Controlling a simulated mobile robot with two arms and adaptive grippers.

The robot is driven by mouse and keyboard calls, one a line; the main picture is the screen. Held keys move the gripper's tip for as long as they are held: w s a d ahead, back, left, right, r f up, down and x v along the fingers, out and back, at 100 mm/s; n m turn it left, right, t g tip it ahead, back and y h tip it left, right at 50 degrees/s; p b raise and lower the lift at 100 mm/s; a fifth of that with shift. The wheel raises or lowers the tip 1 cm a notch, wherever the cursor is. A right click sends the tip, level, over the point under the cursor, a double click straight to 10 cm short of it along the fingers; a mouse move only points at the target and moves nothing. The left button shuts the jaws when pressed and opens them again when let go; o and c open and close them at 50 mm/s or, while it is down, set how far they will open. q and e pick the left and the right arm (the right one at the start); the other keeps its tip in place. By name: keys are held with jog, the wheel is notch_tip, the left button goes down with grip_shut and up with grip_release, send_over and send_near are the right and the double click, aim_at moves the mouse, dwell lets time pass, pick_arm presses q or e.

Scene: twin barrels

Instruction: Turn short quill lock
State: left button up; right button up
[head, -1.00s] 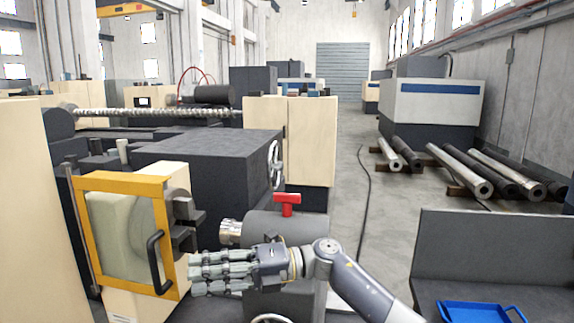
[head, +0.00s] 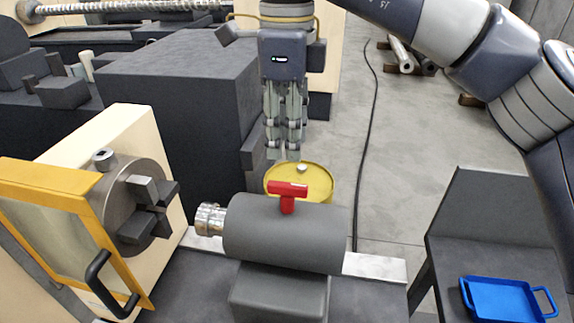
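The quill lock is a red T-shaped handle (head: 287,190) standing on top of the dark grey tailstock barrel (head: 290,237). A shiny metal quill (head: 209,218) sticks out of the barrel's left end. My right gripper (head: 284,155) hangs above and slightly behind the handle, fingers pointing down. Its fingers are straight, look open, and hold nothing. Its tips appear a little above the red handle and apart from it. The depth gap is hard to judge. My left gripper is not in view.
A chuck (head: 134,204) and a yellow-framed guard (head: 45,198) stand at left. A round yellow top (head: 322,178) with a silver knob is behind the handle. A dark block (head: 180,80) stands back left. A blue tray (head: 500,300) lies at lower right. Open floor lies between.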

jog(key=p, duration=0.2)
send_over(288, 184)
notch_tip(288, 184, down, 5)
jog(key=shift+s+r, duration=0.1)
jog(key=f, duration=0.2)
jog(key=f+p, duration=0.1)
jog(key=shift+w+f, duration=0.3)
jog(key=shift+s+f, duration=0.15)
jog(key=shift+f, duration=0.15)
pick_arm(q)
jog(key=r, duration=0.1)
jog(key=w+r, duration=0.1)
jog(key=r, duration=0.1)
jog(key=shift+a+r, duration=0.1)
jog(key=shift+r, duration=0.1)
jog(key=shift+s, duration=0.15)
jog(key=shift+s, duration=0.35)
pick_arm(e)
grip_shut()
